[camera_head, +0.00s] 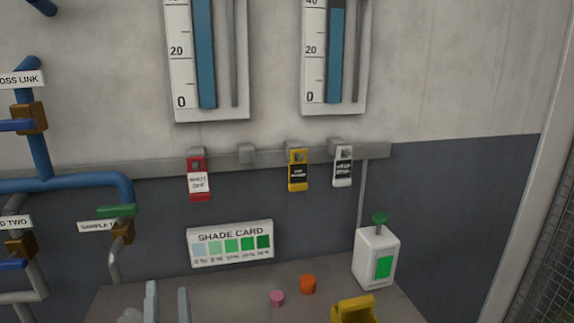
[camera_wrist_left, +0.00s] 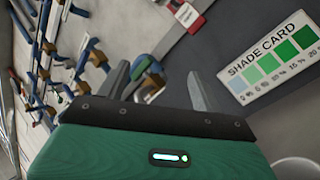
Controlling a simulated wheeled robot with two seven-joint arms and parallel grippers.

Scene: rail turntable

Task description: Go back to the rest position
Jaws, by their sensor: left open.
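My left gripper (camera_head: 167,302) shows at the bottom left of the head view, its two grey fingers pointing up and apart with nothing between them. In the left wrist view its fingers (camera_wrist_left: 158,88) are also spread and empty, above the green gripper body. It is in front of the wall, below and left of the shade card (camera_head: 230,244). The shade card also shows at the right of the left wrist view (camera_wrist_left: 275,58). My right gripper does not show in either view.
A grey bench (camera_head: 225,300) holds a pink piece (camera_head: 277,298), an orange piece (camera_head: 307,284), a yellow object (camera_head: 354,309) and a white container (camera_head: 375,258). Red (camera_head: 198,180), yellow (camera_head: 298,170) and white (camera_head: 343,166) tags hang on a rail. Blue pipes (camera_head: 70,184) stand at left.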

